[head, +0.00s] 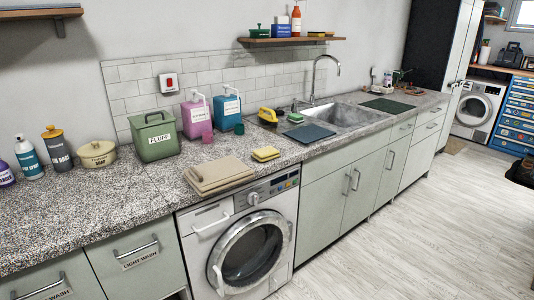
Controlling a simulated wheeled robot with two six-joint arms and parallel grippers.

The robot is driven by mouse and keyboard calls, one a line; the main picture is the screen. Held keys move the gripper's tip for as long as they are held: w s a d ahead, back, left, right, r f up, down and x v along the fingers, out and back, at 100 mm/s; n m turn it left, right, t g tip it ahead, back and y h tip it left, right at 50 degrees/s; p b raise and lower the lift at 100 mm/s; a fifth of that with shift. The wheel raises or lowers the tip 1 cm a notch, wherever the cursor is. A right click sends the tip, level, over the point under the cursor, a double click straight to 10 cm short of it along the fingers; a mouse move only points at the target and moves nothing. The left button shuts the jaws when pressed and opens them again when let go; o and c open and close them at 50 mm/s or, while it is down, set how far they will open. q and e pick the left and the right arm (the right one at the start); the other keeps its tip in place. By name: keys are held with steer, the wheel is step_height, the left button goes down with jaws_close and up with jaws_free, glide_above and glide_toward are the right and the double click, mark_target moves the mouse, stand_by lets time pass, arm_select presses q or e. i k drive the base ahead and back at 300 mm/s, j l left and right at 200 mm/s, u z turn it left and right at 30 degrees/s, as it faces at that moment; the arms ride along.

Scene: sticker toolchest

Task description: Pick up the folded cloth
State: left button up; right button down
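In the head view, a folded beige cloth (218,175) lies flat on the speckled counter (120,206), near its front edge above the washing machine. A yellow folded cloth or sponge (265,154) lies just to its right, apart from it. Neither of my grippers shows in the view, so nothing is seen touching the beige cloth. The cloth is fully visible.
A green bin labelled FLUFF (155,138) stands behind the cloth, with pink (196,117) and teal (228,111) pump bottles beside it. The washing machine (245,243) is below. Counter left of the cloth is clear. The sink (340,118) is further right.

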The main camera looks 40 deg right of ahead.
mark_target(267, 154)
steer(key=i+l, duration=0.1)
steer(key=l, duration=0.4)
steer(key=i+l, duration=0.15)
steer(key=l, duration=0.35)
steer(key=i+l, duration=0.1)
steer(key=l, duration=0.35)
steer(key=i+l+u, duration=0.1)
steer(key=l, duration=0.4)
steer(key=i+l, duration=0.1)
steer(key=l, duration=0.4)
